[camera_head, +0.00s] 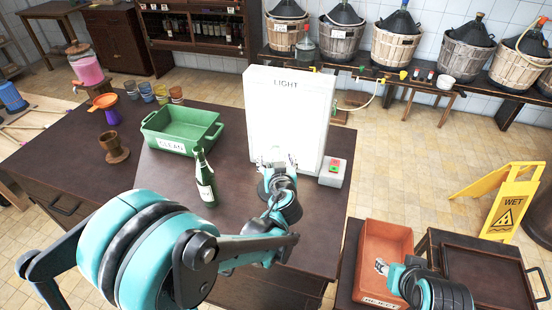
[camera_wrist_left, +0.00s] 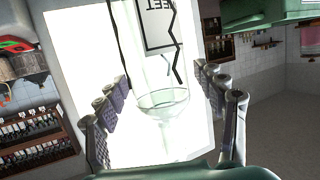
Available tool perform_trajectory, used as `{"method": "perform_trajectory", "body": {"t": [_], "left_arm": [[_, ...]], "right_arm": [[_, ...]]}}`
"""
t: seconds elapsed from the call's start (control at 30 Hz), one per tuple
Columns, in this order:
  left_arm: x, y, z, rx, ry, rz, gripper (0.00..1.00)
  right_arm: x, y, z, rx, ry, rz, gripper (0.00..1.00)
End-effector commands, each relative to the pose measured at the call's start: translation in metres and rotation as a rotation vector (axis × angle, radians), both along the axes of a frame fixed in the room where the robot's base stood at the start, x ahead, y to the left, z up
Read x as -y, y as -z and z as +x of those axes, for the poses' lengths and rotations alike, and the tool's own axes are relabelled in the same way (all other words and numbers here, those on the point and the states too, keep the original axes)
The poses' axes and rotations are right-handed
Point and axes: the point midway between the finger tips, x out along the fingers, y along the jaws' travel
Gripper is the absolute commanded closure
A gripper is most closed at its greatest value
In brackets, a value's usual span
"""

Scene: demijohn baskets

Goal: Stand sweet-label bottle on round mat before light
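The white light panel (camera_head: 285,110), marked LIGHT, stands on the dark table. My left gripper (camera_head: 277,158) is low in front of it. In the left wrist view, a clear glass bottle (camera_wrist_left: 163,100) is between the spread fingers, with gaps showing on both sides, against the bright panel (camera_wrist_left: 85,60). Its label (camera_wrist_left: 160,25) shows reversed letters ending "EET", with dark jagged lines beside it. The bottle is hard to make out in the head view. I cannot see a round mat. My right gripper (camera_head: 381,267) is over the orange REJECT crate (camera_head: 388,238); its fingers are too small to judge.
A green bottle (camera_head: 205,180) stands left of my left gripper. The green CLEAN crate (camera_head: 182,130), cups (camera_head: 161,93) and a brown goblet (camera_head: 113,147) are farther left. A button box (camera_head: 333,172) stands right of the panel. A yellow WET sign (camera_head: 510,205) stands on the floor.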

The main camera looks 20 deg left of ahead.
Motion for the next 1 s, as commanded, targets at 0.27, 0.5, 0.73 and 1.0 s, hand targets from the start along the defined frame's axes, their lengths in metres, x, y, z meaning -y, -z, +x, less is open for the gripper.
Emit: {"method": "perform_trajectory", "body": {"t": [0.27, 0.5, 0.73, 1.0], "left_arm": [[0.005, -0.008, -0.010, 0.000, 0.002, -0.001, 0.31], [0.022, -0.024, -0.057, 0.000, 0.004, 0.001, 0.31], [0.037, -0.035, -0.095, 0.000, 0.004, 0.001, 0.31], [0.022, -0.033, -0.117, -0.085, -0.016, 0.008, 0.31]], "right_arm": [[0.000, -0.007, 0.000, 0.000, 0.000, 0.000, 0.60], [0.000, -0.022, 0.000, 0.000, 0.000, 0.000, 0.60], [0.000, -0.031, 0.000, 0.000, 0.000, 0.000, 0.60], [0.000, -0.034, 0.000, 0.000, 0.000, 0.000, 0.60]]}}
